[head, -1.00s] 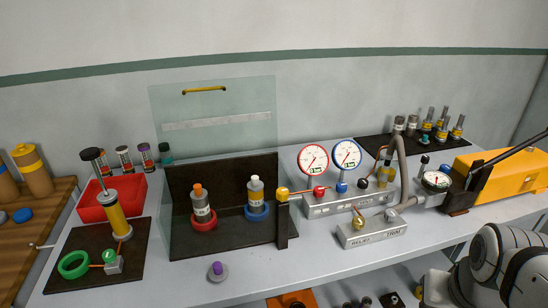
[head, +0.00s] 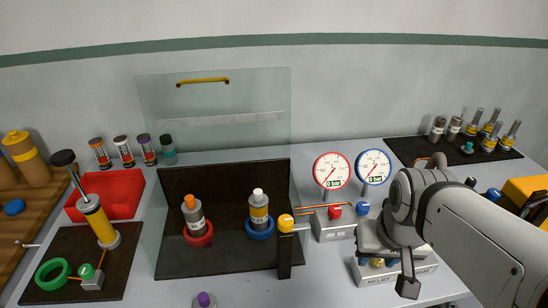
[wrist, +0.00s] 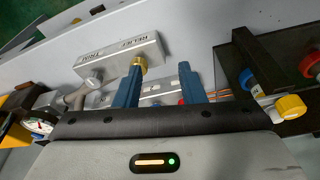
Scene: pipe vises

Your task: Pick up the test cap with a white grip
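A grey cylinder with a yellow band and white top (head: 258,210) stands upright in a blue ring on the dark tray, left of the yellow ball. Its white top is the nearest match to a white grip. In the head view my arm reaches in from the right, over the grey relief block (head: 418,271), well right of the white-topped cylinder. The fingers are largely hidden there.
A clear upright panel stands behind the dark tray (head: 215,265). An orange-topped cylinder (head: 193,217) stands in a red ring beside the white-topped one. The yellow ball (head: 286,223) tops a dark post at the tray's right edge. Two gauges (head: 332,171) stand behind. A purple-knobbed piece (head: 204,300) sits in front.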

